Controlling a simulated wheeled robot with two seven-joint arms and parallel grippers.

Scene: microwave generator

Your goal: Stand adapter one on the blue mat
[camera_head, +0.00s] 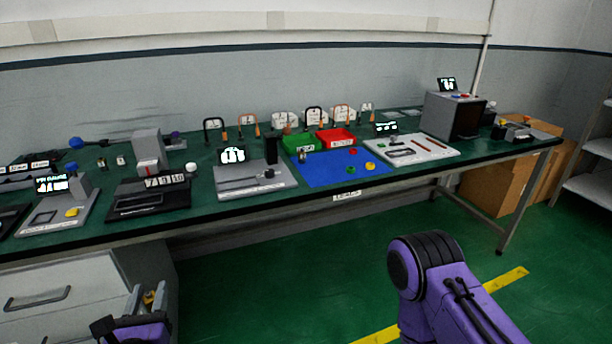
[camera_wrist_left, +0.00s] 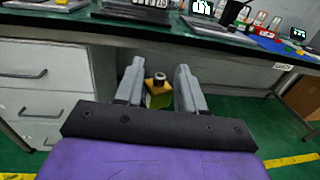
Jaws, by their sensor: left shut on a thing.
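My left gripper (camera_head: 147,299) is at the lower left of the head view, in front of the bench and below its top. It is shut on a small yellow-olive piece with a dark round top (camera_wrist_left: 158,92), likely adapter one. The piece sits between the two grey fingers in the left wrist view; I cannot read a label on it. The blue mat (camera_head: 325,178) lies on the bench, with a small green piece, a yellow piece and a grey piece on it. It also shows at the upper right of the left wrist view (camera_wrist_left: 270,44). My right gripper is out of view.
A green bin (camera_head: 297,143) and a red bin (camera_head: 337,138) stand behind the mat. A grey device (camera_head: 254,182) is left of it, a white tray (camera_head: 420,150) right. A drawer cabinet (camera_head: 60,292) stands beside my left gripper. The floor ahead is clear.

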